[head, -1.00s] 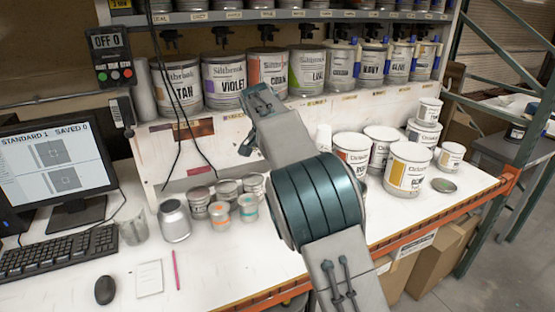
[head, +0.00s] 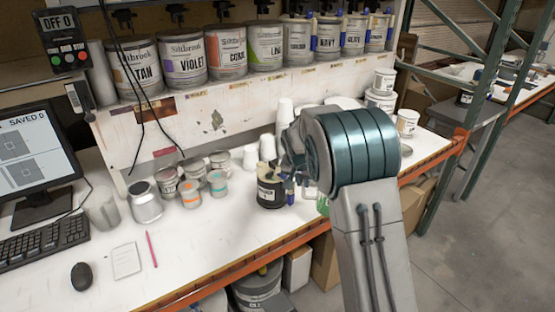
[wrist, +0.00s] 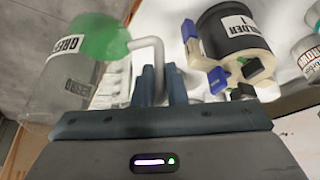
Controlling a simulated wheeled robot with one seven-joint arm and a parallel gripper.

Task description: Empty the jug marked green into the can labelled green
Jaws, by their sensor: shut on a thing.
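The jug (wrist: 62,92) shows at the left of the wrist view, clear-bodied with a green part at one end and a label reading GREEN. My gripper (wrist: 162,85) is shut on its pale bent handle (wrist: 156,50). In the head view my arm hides most of the jug; a bit of green (head: 322,206) shows below it. A black can (wrist: 235,32) with a pale label, partly readable as "LDER", and blue clips stands near my gripper, apart from the jug; it also shows in the head view (head: 270,188). I cannot make out a can labelled green.
Several large labelled cans, such as tan (head: 131,68) and lime (head: 265,46), stand on the shelf. Small cans and jars (head: 190,192) stand left of the black can. A monitor (head: 30,160) and keyboard (head: 35,240) are at the left. The orange bench edge (head: 235,272) runs in front.

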